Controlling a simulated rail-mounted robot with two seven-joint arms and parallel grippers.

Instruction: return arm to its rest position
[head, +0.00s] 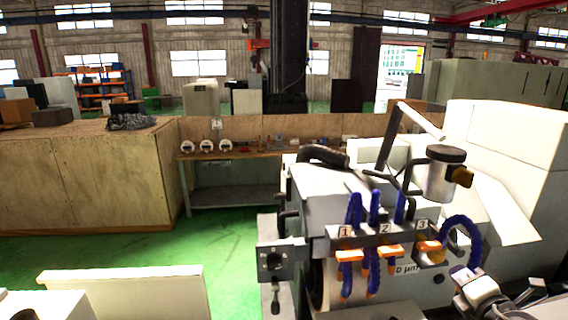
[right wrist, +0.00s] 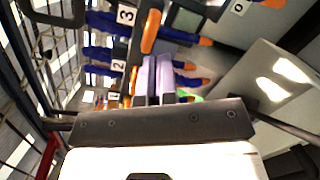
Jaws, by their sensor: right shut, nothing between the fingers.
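My right gripper (head: 463,273) is at the lower right of the head view, just right of and below the blue hose at label 3. In the right wrist view its two pale purple fingers (right wrist: 153,78) are together, with nothing between them. They point toward the blue hoses with orange tips (right wrist: 190,80); I cannot tell the exact gap. The grinder's grey bar (head: 375,240) carries labels 1, 2 and 3, with orange valve levers (head: 389,250) below the labels. My left gripper is not in view.
The grinder's white housing (head: 505,140) stands right and behind. A black-capped cylinder (head: 443,175) rises above the bar. A workbench (head: 255,152) with gauges is behind, and a large wooden crate (head: 90,180) is at left. Green floor (head: 130,250) is open between.

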